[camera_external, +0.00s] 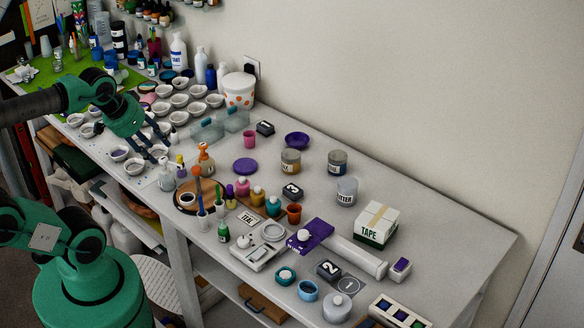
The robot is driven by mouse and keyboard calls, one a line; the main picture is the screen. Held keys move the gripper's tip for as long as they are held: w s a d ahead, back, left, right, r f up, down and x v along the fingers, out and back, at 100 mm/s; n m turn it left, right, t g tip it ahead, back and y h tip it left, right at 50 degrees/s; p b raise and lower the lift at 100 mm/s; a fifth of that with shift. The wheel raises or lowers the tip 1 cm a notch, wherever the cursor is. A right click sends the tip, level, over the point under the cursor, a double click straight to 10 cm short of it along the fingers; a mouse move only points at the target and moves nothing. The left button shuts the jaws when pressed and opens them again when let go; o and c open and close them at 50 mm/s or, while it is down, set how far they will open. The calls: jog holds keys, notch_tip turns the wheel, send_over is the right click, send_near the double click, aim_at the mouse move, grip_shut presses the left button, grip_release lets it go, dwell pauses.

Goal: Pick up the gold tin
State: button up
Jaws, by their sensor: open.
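A short round tin with a gold-tan band (290,162) stands upright on the white table, right of the middle. I take it for the gold tin. A similar tin with a dark blue band (337,162) stands just right of it. My gripper (157,153) is open, at the left over the table among small white cups. It is well to the left of the gold-banded tin and apart from it. Nothing shows between the fingers. Their exact height above the table is hard to tell.
A purple lid (245,166) and a purple dish (297,140) lie near the tins. A clear beaker (346,191) stands to their right. Small bottles (243,187) crowd the front. A tape box (377,225) is at the right. The table's right end is clear.

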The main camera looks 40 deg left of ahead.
jog(key=o, duration=0.5)
jog(key=shift+o, duration=0.2)
jog(key=shift+w+r, duration=0.1)
jog(key=w+d+r+n+g+p, duration=0.1)
jog(key=w+r+p, duration=0.15)
jog(key=w, duration=1.05)
jog(key=w+d+r+n+g+p, duration=0.15)
jog(key=w+p, duration=0.25)
jog(key=w, duration=0.8)
jog(key=w+d+f+g+p, duration=0.1)
jog(key=w+d+f+p, duration=0.1)
jog(key=w+f, duration=0.7)
jog(key=w+d+f+g+p, duration=0.2)
jog(key=w+d+f+p, duration=0.1)
jog(key=w+f, duration=0.6)
jog(key=w+n+p, duration=0.1)
jog(key=w, duration=0.3)
jog(key=shift+p, duration=0.4)
